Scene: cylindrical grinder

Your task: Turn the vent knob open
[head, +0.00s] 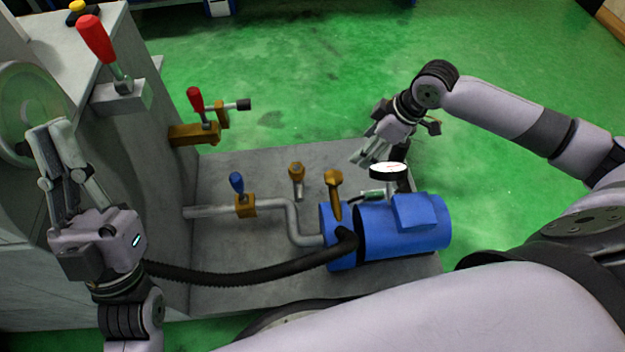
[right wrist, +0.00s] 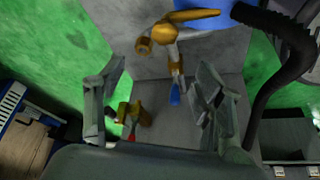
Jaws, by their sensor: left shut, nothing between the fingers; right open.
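Which part is the vent knob is not marked. A small brass knob on a short upright stem (head: 296,170) stands behind the pipe, left of the blue pump (head: 425,225). A brass T-shaped handle (head: 334,180) rises at the pump's left end. Both brass parts show ahead of my right gripper, the knob (right wrist: 143,45) and the handle (right wrist: 190,16). My right gripper (head: 366,153) is open and empty, behind the gauge and right of the brass parts, apart from them. Its fingers (right wrist: 158,100) frame the scene in the right wrist view. My left gripper (head: 48,130) is shut and empty, before the grey machine.
A blue-handled valve (head: 238,184) sits on the pipe. A round gauge (head: 388,170) stands above the pump. A black hose (head: 245,277) runs along the front. Red levers (head: 96,40) (head: 196,102) are on the machine at left. Green floor is clear behind.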

